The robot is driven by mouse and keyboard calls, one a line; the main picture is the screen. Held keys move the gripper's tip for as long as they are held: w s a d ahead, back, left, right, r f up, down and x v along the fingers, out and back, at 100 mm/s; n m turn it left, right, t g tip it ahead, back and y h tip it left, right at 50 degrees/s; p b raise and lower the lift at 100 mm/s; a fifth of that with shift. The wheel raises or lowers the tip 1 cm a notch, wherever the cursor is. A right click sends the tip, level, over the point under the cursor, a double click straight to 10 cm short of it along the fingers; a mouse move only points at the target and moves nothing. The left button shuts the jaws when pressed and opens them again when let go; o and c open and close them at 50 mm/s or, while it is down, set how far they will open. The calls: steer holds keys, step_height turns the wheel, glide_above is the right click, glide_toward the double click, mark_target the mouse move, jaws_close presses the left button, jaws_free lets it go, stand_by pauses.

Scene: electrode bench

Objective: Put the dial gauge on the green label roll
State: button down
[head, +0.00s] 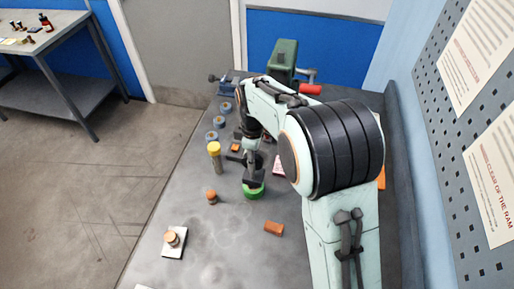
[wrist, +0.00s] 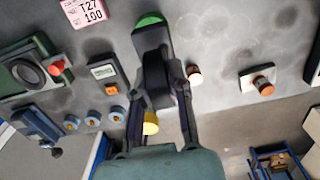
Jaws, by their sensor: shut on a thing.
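My gripper (wrist: 160,105) is shut on a dark object, the dial gauge (wrist: 152,42), which lies between its fingers in the wrist view. Its dial face does not show. The green label roll (wrist: 150,19) shows as a green edge just beyond the gauge's far end. In the head view my gripper (head: 252,168) points down over the green label roll (head: 254,193) on the bench. The dark gauge covers part of the roll's top. I cannot tell whether the gauge touches the roll or hangs just above it.
A yellow-capped bottle (head: 214,158) stands left of my gripper. A small orange-topped piece (head: 211,197) and an orange block (head: 274,229) are nearby. A white card (head: 169,250) bears another orange-topped piece. Several blue spools (head: 219,123) and a green machine (head: 285,58) stand farther back.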

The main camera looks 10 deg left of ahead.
steer(key=shift+w+a+f, duration=0.1)
steer(key=shift+w+f, duration=0.05)
steer(key=shift+f, duration=0.05)
steer(key=shift+w+f, duration=0.15)
steer(key=shift+f, duration=1.55)
steer(key=shift+f, duration=0.1)
steer(key=c, duration=1)
jaws_free()
steer(key=shift+f, duration=0.1)
steer(key=shift+c, duration=0.2)
